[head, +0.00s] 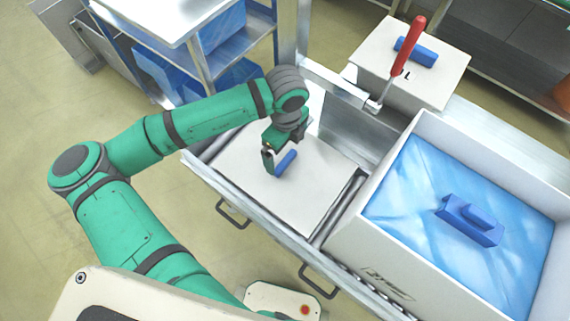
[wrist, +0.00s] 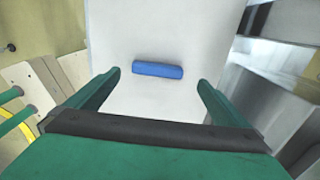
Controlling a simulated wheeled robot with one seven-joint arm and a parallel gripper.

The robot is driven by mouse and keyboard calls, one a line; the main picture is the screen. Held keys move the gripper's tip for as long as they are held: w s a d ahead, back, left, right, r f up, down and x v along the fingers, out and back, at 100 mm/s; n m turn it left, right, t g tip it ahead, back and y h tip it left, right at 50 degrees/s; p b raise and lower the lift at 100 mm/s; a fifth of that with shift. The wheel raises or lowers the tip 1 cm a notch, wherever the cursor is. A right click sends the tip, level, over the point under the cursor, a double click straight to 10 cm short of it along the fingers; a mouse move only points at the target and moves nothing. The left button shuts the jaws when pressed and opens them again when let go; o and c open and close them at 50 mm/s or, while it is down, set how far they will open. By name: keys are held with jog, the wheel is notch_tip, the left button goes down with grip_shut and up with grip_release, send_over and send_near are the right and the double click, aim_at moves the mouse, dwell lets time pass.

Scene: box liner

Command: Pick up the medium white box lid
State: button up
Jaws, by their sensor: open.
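A white lid (head: 247,188) with a blue bar handle (head: 285,163) lies flat on the metal conveyor, left of the large box. My gripper (head: 268,160) is over this lid, close beside the handle. In the wrist view the open fingers (wrist: 160,82) stand to either side of the blue handle (wrist: 157,69), which lies a little beyond the fingertips, with the white lid surface (wrist: 150,35) under it. The gripper holds nothing. I cannot tell how far above the handle the fingers are.
A large white box (head: 360,262) with a blue liner (head: 400,190) and a blue-handled piece (head: 470,220) stands at right. A smaller white box (head: 440,82) with a blue handle stands behind. A red-handled lever (head: 413,45) rises near the conveyor's back. A metal shelf (head: 205,50) stands at back left.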

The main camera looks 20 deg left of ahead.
aim_at(285, 161)
jog(key=f, duration=0.3)
jog(key=shift+s+f, duration=0.3)
jog(key=shift+f, duration=0.6)
jog(key=shift+w, duration=0.1)
jog(key=c, duration=1.6)
jog(key=shift+c, duration=0.3)
jog(key=shift+r, duration=0.15)
